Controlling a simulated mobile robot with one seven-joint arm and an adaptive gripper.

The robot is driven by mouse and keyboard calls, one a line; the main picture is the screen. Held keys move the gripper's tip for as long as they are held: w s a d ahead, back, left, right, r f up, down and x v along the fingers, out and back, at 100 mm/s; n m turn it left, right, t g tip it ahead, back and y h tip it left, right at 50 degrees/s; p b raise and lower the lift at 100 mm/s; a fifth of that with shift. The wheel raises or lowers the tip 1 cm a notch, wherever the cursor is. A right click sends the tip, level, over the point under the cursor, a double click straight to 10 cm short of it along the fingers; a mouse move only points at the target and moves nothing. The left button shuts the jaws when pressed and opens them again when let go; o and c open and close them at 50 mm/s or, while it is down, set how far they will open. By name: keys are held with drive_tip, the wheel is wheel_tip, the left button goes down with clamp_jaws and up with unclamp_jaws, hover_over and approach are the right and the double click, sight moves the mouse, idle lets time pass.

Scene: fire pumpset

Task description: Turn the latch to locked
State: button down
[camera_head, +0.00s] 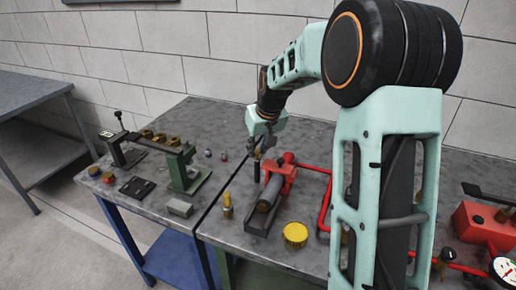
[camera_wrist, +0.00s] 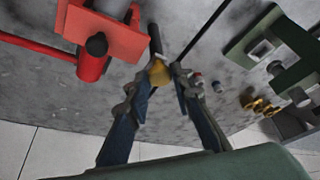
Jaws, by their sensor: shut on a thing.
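My gripper (camera_wrist: 166,76) is shut on a small yellow piece (camera_wrist: 159,73) with a dark rod (camera_wrist: 154,40) extending from it. I cannot clearly tell which part is the latch. A possible one is the dark bar (camera_head: 150,144) running to a green stand (camera_head: 184,171) on the left bench. The held rod's lower end is not clear.
The red bracket and grey cylinder (camera_head: 268,194) stand close to my gripper. A yellow cap (camera_head: 295,234) and small yellow fitting (camera_head: 227,207) are in front. Red pipework (camera_head: 325,200) lies right. Several brass parts (camera_head: 160,138) sit left. A narrow gap separates the two benches.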

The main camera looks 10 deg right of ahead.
drive_tip(key=shift+a+m, duration=0.1)
drive_tip(key=shift+m, duration=0.3)
drive_tip(key=m+b, duration=0.1)
drive_tip(key=m+h, duration=0.1)
drive_tip(key=shift+a+m+b, duration=0.2)
drive_tip(key=shift+m+b, duration=0.15)
drive_tip(key=shift+m, duration=0.05)
drive_tip(key=m+h, duration=0.1)
drive_tip(key=m, duration=0.1)
drive_tip(key=m+h+b, duration=0.1)
drive_tip(key=m, duration=0.2)
drive_tip(key=shift+w+a+g, duration=0.1)
drive_tip(key=shift+a+g, duration=0.05)
drive_tip(key=shift+g, duration=0.25)
drive_tip(key=m+h, duration=0.1)
drive_tip(key=m, duration=0.1)
drive_tip(key=m+g+p, duration=0.1)
drive_tip(key=m, duration=0.2)
drive_tip(key=shift+w+r+h, duration=0.1)
drive_tip(key=shift+w+h, duration=0.05)
drive_tip(key=shift+h, duration=0.25)
drive_tip(key=shift+w+a+m+g+p, duration=0.1)
drive_tip(key=shift+m+g+p, duration=0.95)
drive_tip(key=shift+m, duration=1.25)
drive_tip(key=c, duration=1.7)
unclamp_jaws()
